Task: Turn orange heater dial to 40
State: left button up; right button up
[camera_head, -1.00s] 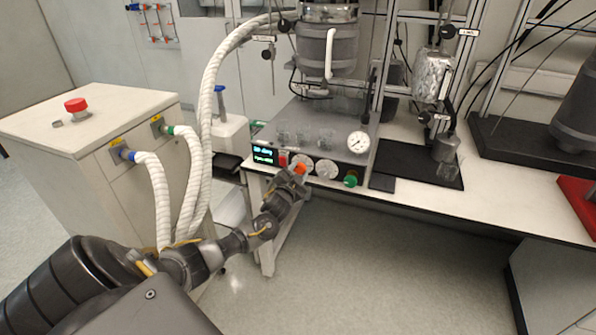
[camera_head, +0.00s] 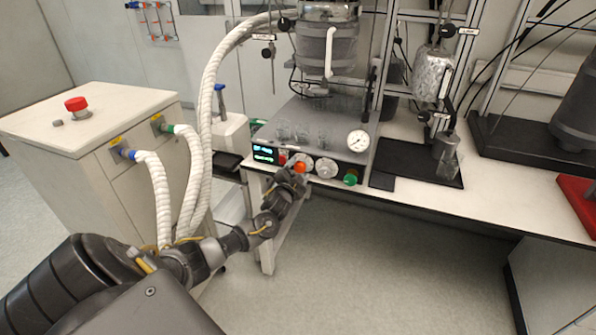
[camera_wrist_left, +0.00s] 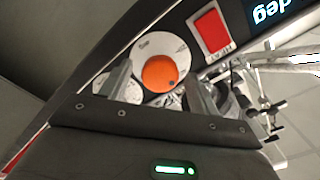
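The orange heater dial (camera_head: 299,168) sits on a white round scale on the front panel (camera_head: 264,166) of the reactor stand. In the left wrist view the dial (camera_wrist_left: 160,73) faces me with its white scale around it; I cannot read its setting. My left gripper (camera_head: 293,178) is just in front of and below the dial. In the left wrist view its two fingers (camera_wrist_left: 158,90) are apart, one on each side of the dial, with gaps between fingers and dial. My right gripper is not in view.
A lit display (camera_head: 263,153) and a red switch (camera_wrist_left: 211,30) are beside the dial. A second white dial (camera_head: 326,168) and a green knob (camera_head: 350,178) are to its right. A pressure gauge (camera_head: 358,141) stands above. White hoses (camera_head: 207,120) hang on the left.

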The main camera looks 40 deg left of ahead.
pick_arm(q)
jog(key=v, duration=1.1)
jog(key=shift+b, duration=0.45)
jog(key=shift+w, duration=0.1)
notch_tip(320, 180, down, 18)
jog(key=s+a+g+h, duration=0.1)
jog(key=s+g, duration=0.2)
jog(key=g, duration=0.1)
jog(key=s+d+f+n+g+h, duration=0.1)
jog(key=s+f+g, duration=0.1)
jog(key=s+f, duration=0.45)
jog(key=s+d+f+n+g, duration=0.15)
jog(key=s+f, duration=0.25)
jog(key=f, duration=0.6)
jog(key=s+d+f+g+h, duration=0.1)
jog(key=s+d+f+g, duration=0.25)
jog(key=s+f, duration=0.55)
jog(key=s+d+f+g+h, duration=0.15)
jog(key=s+d+f, duration=0.4)
jog(key=s, duration=0.65)
jog(key=s+d+f+g, duration=0.1)
jog(key=s+d+f, duration=0.1)
jog(key=s+d, duration=0.3)
jog(key=s+d+f+n+g+h, duration=0.1)
jog(key=s+d, duration=0.4)
jog(key=s, duration=0.6)
jog(key=shift+s+f+g, duration=0.2)
jog(key=shift+f+g, duration=0.55)
